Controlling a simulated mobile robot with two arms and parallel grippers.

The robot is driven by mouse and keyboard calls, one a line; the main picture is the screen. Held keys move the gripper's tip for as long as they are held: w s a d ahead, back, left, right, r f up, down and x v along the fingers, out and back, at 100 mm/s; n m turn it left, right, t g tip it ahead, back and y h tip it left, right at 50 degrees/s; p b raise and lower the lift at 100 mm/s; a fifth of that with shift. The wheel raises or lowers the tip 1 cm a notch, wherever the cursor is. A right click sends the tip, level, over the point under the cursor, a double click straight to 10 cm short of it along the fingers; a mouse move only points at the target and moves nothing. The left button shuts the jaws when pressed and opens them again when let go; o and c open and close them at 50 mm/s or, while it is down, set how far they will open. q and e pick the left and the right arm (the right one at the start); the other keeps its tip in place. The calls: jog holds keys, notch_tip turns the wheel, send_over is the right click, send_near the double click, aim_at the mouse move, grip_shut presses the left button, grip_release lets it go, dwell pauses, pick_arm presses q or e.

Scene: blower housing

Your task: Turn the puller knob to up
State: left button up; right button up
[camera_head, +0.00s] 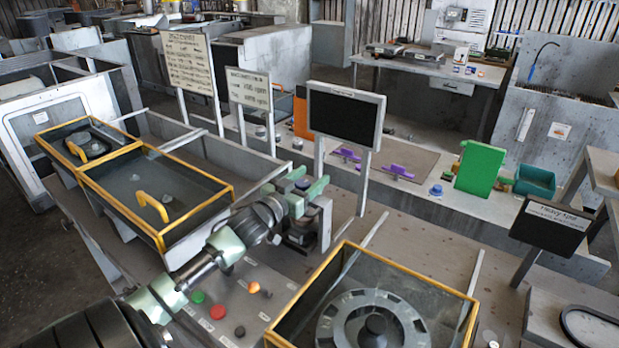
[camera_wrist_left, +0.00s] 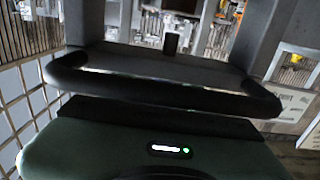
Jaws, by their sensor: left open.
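My left arm comes in from the lower left, and my left gripper (camera_head: 303,196) is at mid-picture, above the rear end of the button panel. It is open, and I see nothing held in it. The front panel (camera_head: 232,305) carries a green button, a red button, a lit orange button and a small black knob (camera_head: 240,331). Which knob is the puller knob I cannot tell. My right gripper is not in view.
A yellow-framed guard box (camera_head: 283,318) with a round slotted part stands right of the panel. More yellow-framed boxes (camera_head: 165,196) stand at the left. A black screen on posts (camera_head: 344,114) rises behind the gripper. A green block (camera_head: 481,168) is on the bench behind.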

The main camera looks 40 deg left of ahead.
pick_arm(q)
grip_shut()
jog(key=shift+a+r+n+y+p, duration=0.1)
jog(key=shift+n+y+p, duration=0.4)
jog(key=shift+n+y, duration=0.45)
jog(key=shift+s+a+n+g+y, duration=0.15)
jog(key=shift+n+g+y, duration=0.2)
jog(key=shift+y, duration=0.45)
jog(key=shift+a+n+g+y, duration=0.15)
jog(key=shift+n+g+y, duration=0.2)
jog(key=shift+y, duration=0.4)
grip_release()
jog(key=shift+s, duration=0.1)
